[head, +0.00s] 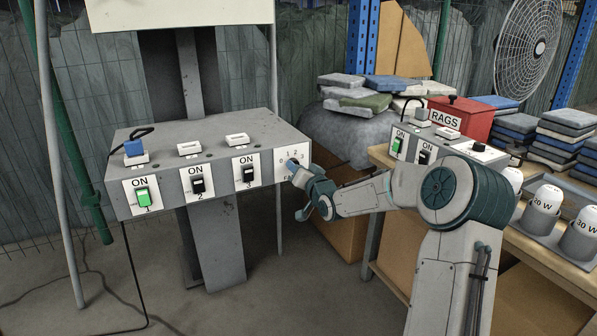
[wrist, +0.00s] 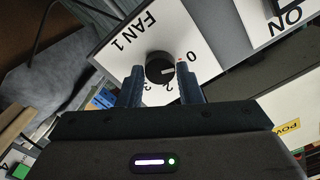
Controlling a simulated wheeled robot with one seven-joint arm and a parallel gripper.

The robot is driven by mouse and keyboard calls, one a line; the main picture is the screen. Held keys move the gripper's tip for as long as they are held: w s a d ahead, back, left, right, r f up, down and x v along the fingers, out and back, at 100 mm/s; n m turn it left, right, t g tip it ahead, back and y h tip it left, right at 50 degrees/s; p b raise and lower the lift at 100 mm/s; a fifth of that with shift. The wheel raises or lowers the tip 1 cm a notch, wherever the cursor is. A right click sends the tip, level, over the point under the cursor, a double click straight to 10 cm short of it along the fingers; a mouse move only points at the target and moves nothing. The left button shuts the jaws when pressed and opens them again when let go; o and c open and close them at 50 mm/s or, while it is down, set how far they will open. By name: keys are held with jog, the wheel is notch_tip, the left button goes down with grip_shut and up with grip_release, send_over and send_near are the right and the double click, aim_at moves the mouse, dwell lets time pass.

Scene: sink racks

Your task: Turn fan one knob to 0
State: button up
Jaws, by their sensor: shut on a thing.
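The fan one knob (wrist: 158,66) is a small round black knob on a white plate marked FAN 1 (wrist: 137,35), with the numbers 0 to 3 around it. A pale pointer line on the knob faces the number side, seemingly near 1; the finger partly hides that number. My gripper (wrist: 160,72) is shut on the knob, one blue finger on each side. In the head view the knob (head: 292,163) shows at the right end of the grey control box (head: 220,137), and my gripper (head: 303,178) reaches it from the right.
The box's front also carries a lit green switch (head: 143,197) and two black switches (head: 198,185) to the knob's left. A wooden table (head: 378,158) with a second switch box, red RAGS bin (head: 458,118) and cloth stacks stands to the right. Floor below the box is mostly clear.

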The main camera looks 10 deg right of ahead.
jog(key=shift+f, duration=0.1)
jog(key=o, duration=1)
jog(key=p+v, duration=0.3)
jog(key=v, duration=1)
jog(key=shift+s+d, duration=0.1)
jog(key=shift+s, duration=0.3)
